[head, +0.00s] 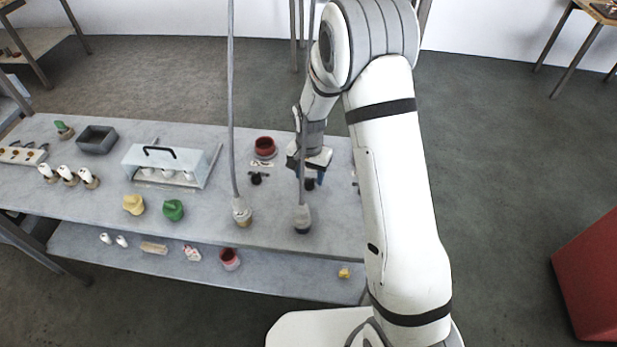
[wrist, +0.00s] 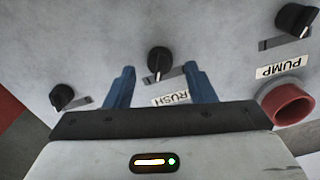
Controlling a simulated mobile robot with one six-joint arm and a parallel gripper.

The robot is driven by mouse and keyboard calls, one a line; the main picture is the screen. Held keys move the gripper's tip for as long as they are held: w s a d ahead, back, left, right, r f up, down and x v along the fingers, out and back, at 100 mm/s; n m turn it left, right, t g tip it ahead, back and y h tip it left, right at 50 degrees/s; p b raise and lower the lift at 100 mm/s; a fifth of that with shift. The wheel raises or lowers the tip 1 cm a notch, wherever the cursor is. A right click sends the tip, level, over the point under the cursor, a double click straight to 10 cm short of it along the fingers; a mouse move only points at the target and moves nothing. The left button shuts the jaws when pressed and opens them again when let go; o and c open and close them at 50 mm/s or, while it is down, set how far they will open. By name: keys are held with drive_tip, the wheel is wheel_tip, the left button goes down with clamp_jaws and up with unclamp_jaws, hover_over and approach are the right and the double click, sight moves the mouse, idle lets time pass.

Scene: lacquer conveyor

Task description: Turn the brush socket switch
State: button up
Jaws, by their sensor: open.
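The brush socket switch (wrist: 158,62) is a black round knob with a pale pointer line, on the grey table top in the wrist view. Its label, partly covered by my gripper and reading "RUSH" upside down, lies beside it. My gripper (wrist: 163,77) is open, its two blue fingers apart on either side of the knob's near side. The fingers do not visibly touch it. In the head view, my gripper (head: 313,176) is over the table near its right end, with the dark knob (head: 309,185) just below it.
The pump knob (wrist: 296,20) and a red pot (wrist: 287,104) sit to the right in the wrist view. Another black knob (wrist: 62,96) is at left. In the head view, two cabled sockets (head: 242,212) (head: 302,218) stand near the front edge, their cables hanging close to my arm.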

sight(309, 183)
drive_tip(key=shift+f, duration=1.2)
drive_tip(key=shift+c, duration=0.4)
drive_tip(key=c, duration=0.9)
